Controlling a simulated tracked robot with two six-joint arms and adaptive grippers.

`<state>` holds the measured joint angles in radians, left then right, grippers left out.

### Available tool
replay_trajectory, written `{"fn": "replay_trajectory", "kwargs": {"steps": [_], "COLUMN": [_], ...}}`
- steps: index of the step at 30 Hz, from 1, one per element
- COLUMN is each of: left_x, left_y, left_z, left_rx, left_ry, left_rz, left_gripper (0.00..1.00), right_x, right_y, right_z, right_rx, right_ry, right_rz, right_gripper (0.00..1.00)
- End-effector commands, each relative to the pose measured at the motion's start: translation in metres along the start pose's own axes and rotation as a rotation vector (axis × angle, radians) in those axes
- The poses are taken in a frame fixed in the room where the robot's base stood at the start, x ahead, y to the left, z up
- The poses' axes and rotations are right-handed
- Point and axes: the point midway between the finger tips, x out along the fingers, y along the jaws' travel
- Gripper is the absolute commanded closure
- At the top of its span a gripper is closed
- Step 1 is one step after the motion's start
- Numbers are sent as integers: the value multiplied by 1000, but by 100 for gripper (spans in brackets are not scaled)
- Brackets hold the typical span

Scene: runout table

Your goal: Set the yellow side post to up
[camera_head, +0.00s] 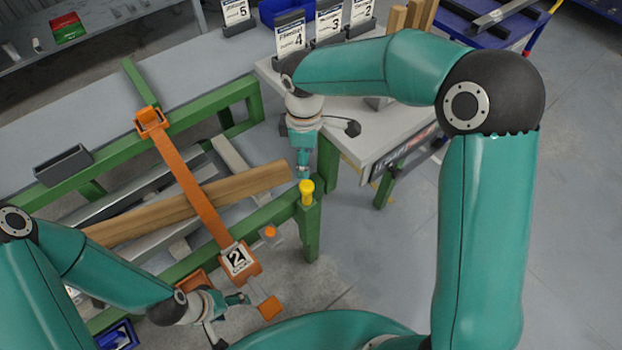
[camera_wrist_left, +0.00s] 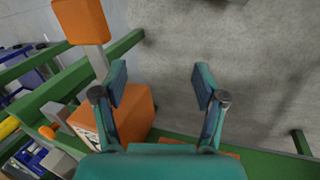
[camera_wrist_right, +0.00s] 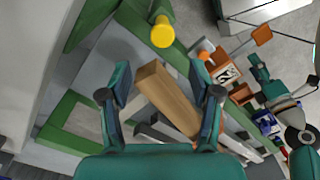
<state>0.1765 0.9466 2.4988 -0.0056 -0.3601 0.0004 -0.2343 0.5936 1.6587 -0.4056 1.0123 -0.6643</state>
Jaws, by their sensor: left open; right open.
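The yellow side post (camera_head: 307,187) is a short yellow peg with a round cap, standing upright at the top of a green leg at the table's right corner. In the right wrist view its cap (camera_wrist_right: 162,32) lies above and beyond my open fingers. My right gripper (camera_head: 303,172) points down just behind the post in the head view and looks empty; I cannot tell whether it touches it. My left gripper (camera_head: 242,298) is near the orange arm's front end, open and empty in the left wrist view (camera_wrist_left: 160,88).
A wooden beam (camera_head: 210,202) lies across the green-framed runout table (camera_head: 197,260), under an orange arm (camera_head: 190,185) with a plate marked 2. A grey workbench (camera_head: 375,125) with numbered signs stands behind. Clear floor lies right of the green leg.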

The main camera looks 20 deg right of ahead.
Motion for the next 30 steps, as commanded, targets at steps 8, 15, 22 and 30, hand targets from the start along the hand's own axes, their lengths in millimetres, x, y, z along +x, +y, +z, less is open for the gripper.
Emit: {"fn": "replay_trajectory", "kwargs": {"steps": [8, 15, 22, 30], "left_x": [2, 2, 2, 2], "left_y": [-1, -1, -1, -1], "left_z": [0, 0, 0, 0], "left_rx": [0, 0, 0, 0], "left_ry": [0, 0, 0, 0], "left_rz": [0, 0, 0, 0], "left_gripper": [29, 29, 29, 29], "right_x": [60, 89, 95, 95], "right_y": [-1, -1, 0, 0], "right_z": [0, 0, 0, 0], "right_rx": [1, 2, 1, 2], "right_ry": [-2, -1, 1, 1], "right_rz": [-4, -3, -1, -1], "right_gripper": [37, 37, 37, 54]}}
